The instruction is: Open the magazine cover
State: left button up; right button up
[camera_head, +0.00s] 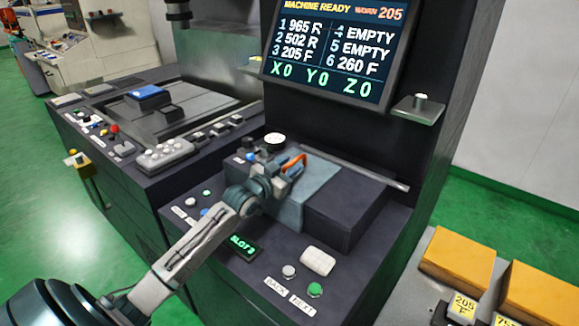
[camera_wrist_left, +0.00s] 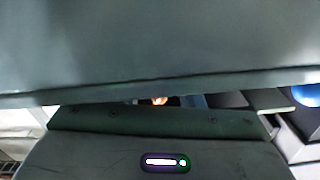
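The magazine cover is a low, dark box (camera_head: 346,205) with a blue-grey section (camera_head: 318,188) on its left, lying flat on the machine's right-hand console. An orange handle (camera_head: 294,162) shows at its left end. My left gripper (camera_head: 281,173) is at this handle, and its wrist hides part of the cover's left side. I cannot tell whether the fingers are apart or closed on the handle. In the left wrist view, grey surfaces fill most of the picture, and a small orange spot (camera_wrist_left: 160,100) shows through a narrow gap. My right gripper is not in view.
A display (camera_head: 335,45) stands behind the cover, with a small shelf (camera_head: 418,110) at its right. Buttons and a green "SLOT 3" readout (camera_head: 243,245) lie in front. Orange blocks (camera_head: 458,262) sit at lower right. A dial (camera_head: 275,140) stands behind my gripper.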

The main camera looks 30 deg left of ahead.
pick_arm(q)
jog(key=shift+w, duration=0.15)
jog(key=shift+c, duration=0.2)
grip_shut()
jog(key=shift+d+r, duration=0.1)
jog(key=shift+d, duration=0.05)
